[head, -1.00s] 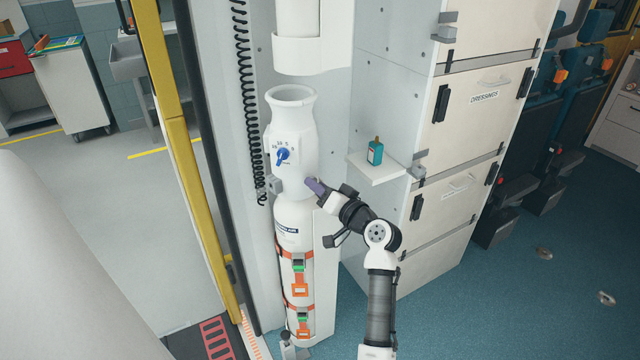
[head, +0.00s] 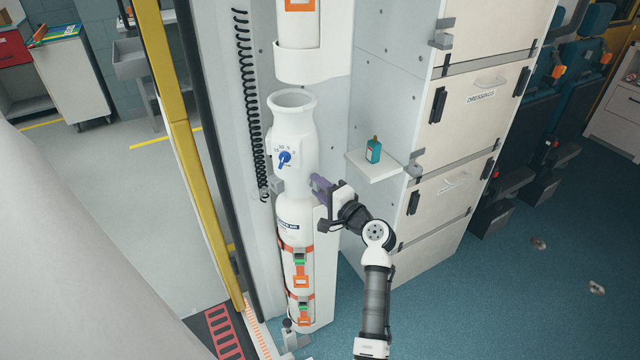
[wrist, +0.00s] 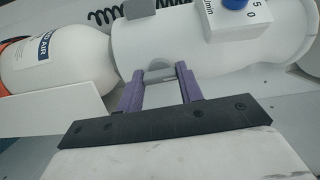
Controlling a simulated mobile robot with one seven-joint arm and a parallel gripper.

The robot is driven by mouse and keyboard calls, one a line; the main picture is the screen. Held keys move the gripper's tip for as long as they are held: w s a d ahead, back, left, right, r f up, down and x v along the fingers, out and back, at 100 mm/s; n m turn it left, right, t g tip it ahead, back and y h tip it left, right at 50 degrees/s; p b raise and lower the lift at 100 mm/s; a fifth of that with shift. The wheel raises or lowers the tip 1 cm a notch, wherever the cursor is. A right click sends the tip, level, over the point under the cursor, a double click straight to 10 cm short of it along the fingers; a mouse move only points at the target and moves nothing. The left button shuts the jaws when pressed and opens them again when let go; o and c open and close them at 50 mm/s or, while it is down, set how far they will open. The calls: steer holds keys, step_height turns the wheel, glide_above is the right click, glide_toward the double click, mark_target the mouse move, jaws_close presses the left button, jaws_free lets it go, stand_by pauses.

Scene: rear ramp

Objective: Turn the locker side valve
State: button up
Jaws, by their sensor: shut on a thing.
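A white cylinder assembly (head: 293,150) with a blue dial (head: 285,158) stands against the pale wall in the head view. My gripper (head: 319,186), with purple fingers, is at its right side, level with the narrowing below the dial. In the wrist view, the grey side valve (wrist: 158,67) sits between the two purple fingertips (wrist: 160,75), against the white body. The fingers are shut on it. In the head view the valve is hidden behind the fingers.
A small shelf (head: 378,167) with a teal bottle (head: 374,150) juts out just above and right of my gripper. White lockers (head: 440,200) stand to the right. A black coiled cord (head: 247,100) hangs left of the cylinder. A strapped air cylinder (head: 296,270) stands below.

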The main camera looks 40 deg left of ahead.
steer(key=shift+m, duration=0.4)
steer(key=o, duration=1)
steer(key=shift+d, duration=0.1)
steer(key=b+v, duration=0.3)
steer(key=v, duration=1)
steer(key=shift+s+d, duration=0.15)
steer(key=shift+d, duration=0.2)
